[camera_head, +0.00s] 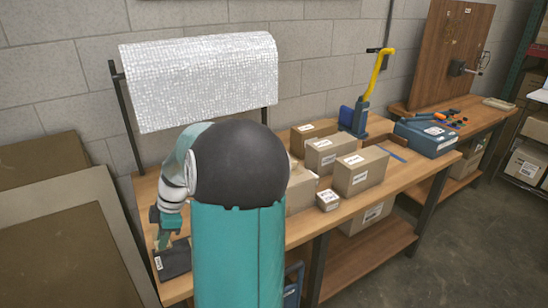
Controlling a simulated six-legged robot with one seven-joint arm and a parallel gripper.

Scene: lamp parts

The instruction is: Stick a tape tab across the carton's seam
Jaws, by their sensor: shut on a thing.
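My gripper (163,242) is low over the bench's left end, just above a dark flat pad (173,260) with a white label. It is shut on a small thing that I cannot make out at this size. Several closed brown cartons stand on the bench (300,232) to the right: a large one (362,178), one behind it (325,160), a back one (312,140) and a small one (328,205). Another carton (302,194) is partly hidden by my arm. I cannot tell which carton is the task's, and no tape tab is clearly visible.
A bubble-wrap roll (205,80) hangs over the bench's back left. A yellow-handled blue tool (372,85) and a blue case (426,138) stand right. A carton (368,215) sits on the lower shelf. My arm blocks the bench's middle left.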

